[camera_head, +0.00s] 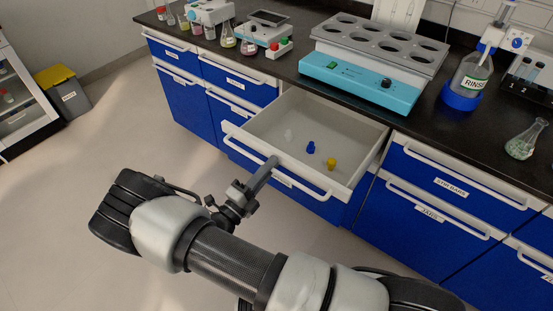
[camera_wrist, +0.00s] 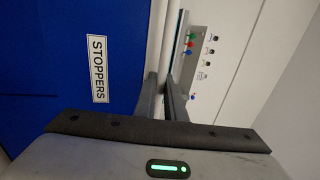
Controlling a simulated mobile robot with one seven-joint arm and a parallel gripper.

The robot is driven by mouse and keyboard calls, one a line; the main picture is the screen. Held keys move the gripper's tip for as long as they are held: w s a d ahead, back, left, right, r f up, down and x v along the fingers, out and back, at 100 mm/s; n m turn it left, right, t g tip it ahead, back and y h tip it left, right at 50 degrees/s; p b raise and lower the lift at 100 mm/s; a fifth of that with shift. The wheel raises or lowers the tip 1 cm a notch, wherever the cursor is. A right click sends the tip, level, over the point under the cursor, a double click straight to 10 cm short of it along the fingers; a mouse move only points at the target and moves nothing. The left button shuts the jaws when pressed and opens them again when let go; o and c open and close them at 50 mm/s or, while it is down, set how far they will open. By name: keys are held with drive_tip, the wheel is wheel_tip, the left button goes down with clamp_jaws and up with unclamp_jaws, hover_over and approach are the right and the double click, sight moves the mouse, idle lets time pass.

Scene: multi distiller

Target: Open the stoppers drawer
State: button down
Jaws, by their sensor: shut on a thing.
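The stoppers drawer (camera_head: 262,122) is pulled well out of the bench in the head view, and its grey inside shows. A blue stopper (camera_head: 310,147), a yellow stopper (camera_head: 331,163) and a pale stopper (camera_head: 289,134) stand in it. My gripper (camera_head: 272,163) is at the white handle (camera_head: 312,191) on the drawer's front and is shut on it. In the wrist view my gripper's fingers (camera_wrist: 163,88) are close together at the handle. The blue drawer front (camera_wrist: 60,70) with its STOPPERS label (camera_wrist: 98,68) is on the left there. The fingertips' exact contact is hard to see.
Shut blue drawers flank it, including one on the right (camera_head: 450,187). A bin (camera_head: 62,92) stands at the far left. The floor at left is clear.

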drive_tip(key=shift+s+a, duration=0.15)
drive_tip(key=shift+a, duration=0.05)
drive_tip(key=c, duration=2.1)
unclamp_jaws()
drive_tip(key=v, duration=1.7)
drive_tip(key=shift+s+a, duration=0.1)
drive_tip(key=shift+s, duration=0.05)
